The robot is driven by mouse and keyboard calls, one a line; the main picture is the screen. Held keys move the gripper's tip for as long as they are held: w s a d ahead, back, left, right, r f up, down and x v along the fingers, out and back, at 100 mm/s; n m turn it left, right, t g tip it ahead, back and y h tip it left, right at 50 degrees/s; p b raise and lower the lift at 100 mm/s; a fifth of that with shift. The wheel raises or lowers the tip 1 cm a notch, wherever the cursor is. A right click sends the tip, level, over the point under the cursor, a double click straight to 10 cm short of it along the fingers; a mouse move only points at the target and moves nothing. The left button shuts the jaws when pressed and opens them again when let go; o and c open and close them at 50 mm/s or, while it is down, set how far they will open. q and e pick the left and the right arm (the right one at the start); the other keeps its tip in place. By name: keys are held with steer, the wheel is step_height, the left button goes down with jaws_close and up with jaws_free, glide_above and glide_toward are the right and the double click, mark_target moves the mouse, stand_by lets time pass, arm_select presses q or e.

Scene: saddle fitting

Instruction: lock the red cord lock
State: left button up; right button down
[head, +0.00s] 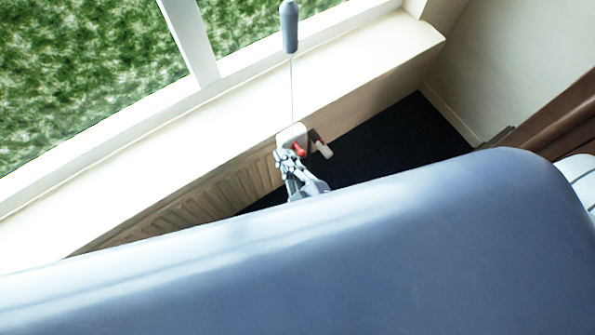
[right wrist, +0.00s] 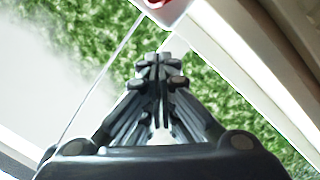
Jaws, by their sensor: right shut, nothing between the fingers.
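The red cord lock (head: 299,149) shows as a small red part on a white rounded body (head: 291,134) in front of the window ledge. A thin cord runs from the white body up to a blue-grey handle (head: 289,27). My right gripper (head: 284,158) is shut and empty, just below and left of the red part in the head view. In the right wrist view the closed fingertips (right wrist: 160,60) point towards the white body (right wrist: 166,12), with a gap between. Only a bit of red (right wrist: 157,3) shows at the top edge there. My left gripper is not in view.
A cream window ledge (head: 150,160) runs behind the lock, with a ribbed panel (head: 170,208) below. A dark piece with a white end (head: 323,149) sits right of the lock. Dark floor (head: 400,140) lies beyond. Brown wood (head: 550,125) stands at right.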

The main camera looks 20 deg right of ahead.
steer(key=shift+w+d+f, duration=0.4)
steer(key=shift+d+f, duration=0.2)
steer(key=shift+f, duration=0.15)
steer(key=shift+w+d+f, duration=0.4)
steer(key=shift+d+f, duration=0.15)
steer(key=shift+f, duration=0.15)
